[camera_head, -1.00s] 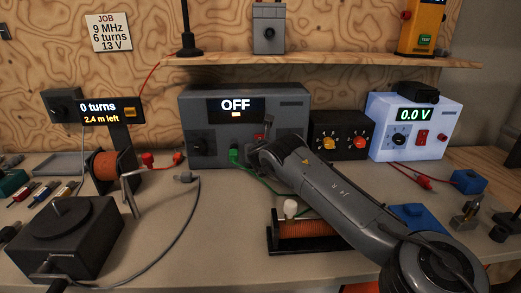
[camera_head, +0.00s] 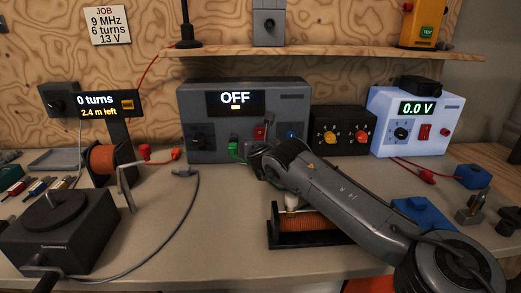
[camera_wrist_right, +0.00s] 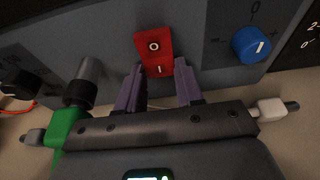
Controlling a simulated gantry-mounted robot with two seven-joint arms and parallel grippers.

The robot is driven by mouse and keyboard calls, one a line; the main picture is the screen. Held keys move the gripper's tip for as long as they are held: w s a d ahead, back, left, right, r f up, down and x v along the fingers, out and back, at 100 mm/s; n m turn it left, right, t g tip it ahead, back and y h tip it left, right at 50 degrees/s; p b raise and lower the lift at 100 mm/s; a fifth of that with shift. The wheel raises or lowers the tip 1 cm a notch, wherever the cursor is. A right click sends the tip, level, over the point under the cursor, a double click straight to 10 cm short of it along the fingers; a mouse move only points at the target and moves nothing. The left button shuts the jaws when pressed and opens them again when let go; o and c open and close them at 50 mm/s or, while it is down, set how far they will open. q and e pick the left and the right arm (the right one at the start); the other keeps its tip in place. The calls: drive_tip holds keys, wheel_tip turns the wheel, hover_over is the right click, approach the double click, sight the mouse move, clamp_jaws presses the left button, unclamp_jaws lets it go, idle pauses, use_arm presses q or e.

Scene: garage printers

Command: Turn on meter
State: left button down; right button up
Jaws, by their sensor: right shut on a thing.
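The meter (camera_head: 222,150) is a grey box at the back of the bench, its display reading OFF. Its red rocker switch (camera_wrist_right: 153,50), marked O above and I below, is on the front face; it also shows in the head view (camera_head: 259,132). My right gripper (camera_wrist_right: 158,72) is at the meter's front, its two purple fingers on either side of the switch's lower end, shut on it. In the head view my right wrist hides part of the meter's lower right. My left gripper is not in view.
A blue knob (camera_wrist_right: 250,45) sits right of the switch. A green plug (camera_wrist_right: 70,130) is at the lower left, close to the gripper. A coil (camera_head: 310,224) in a black holder stands below my arm. A black box with knobs (camera_head: 342,131) and a white supply (camera_head: 408,138) reading 0.0 V stand to the right.

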drive_tip(key=o, duration=1)
drive_tip(key=shift+o, duration=0.2)
drive_tip(key=shift+s, duration=0.15)
drive_tip(key=p+v, duration=0.3)
drive_tip(key=v, duration=0.7)
drive_tip(key=shift+s, duration=0.25)
